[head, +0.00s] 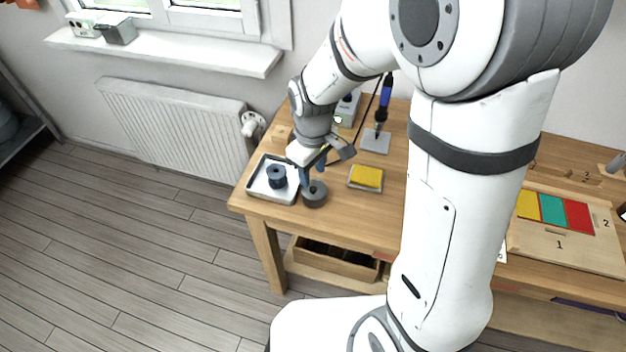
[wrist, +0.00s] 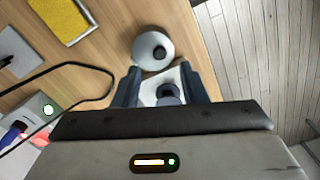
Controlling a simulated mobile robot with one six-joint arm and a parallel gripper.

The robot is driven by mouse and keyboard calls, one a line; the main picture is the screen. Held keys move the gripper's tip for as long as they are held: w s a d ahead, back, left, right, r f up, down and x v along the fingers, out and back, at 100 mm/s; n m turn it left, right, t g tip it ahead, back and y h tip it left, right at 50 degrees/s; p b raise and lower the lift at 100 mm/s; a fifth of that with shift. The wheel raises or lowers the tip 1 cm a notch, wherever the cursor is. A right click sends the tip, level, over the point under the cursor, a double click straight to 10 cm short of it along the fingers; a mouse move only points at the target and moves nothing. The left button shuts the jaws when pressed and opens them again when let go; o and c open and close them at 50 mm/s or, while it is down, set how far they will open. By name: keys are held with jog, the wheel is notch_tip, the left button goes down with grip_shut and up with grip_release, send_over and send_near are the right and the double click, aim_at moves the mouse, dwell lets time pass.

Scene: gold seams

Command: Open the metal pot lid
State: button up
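The metal pot (head: 315,197) is a small, round, grey vessel near the front left of the wooden table. Its round lid, with a dark knob in the middle, appears to sit on top. In the wrist view the pale round lid (wrist: 144,46) lies just beyond my fingertips. My gripper (head: 313,173) is above and slightly behind the pot, pointing down. In the wrist view my gripper (wrist: 160,72) has its two blue-grey fingers apart, with nothing held between them. The head view does not clearly show whether a finger touches the pot.
A white tray (head: 259,190) with a dark blue spool (head: 276,177) stands left of the pot. A yellow sponge (head: 366,176) lies to the right. Behind it are a soldering iron (head: 384,98) and its cable. Coloured cards (head: 552,209) lie on a board far right.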

aim_at(313, 188)
notch_tip(313, 188, down, 6)
jog(key=shift+r, duration=0.15)
jog(key=shift+c, duration=0.5)
grip_shut()
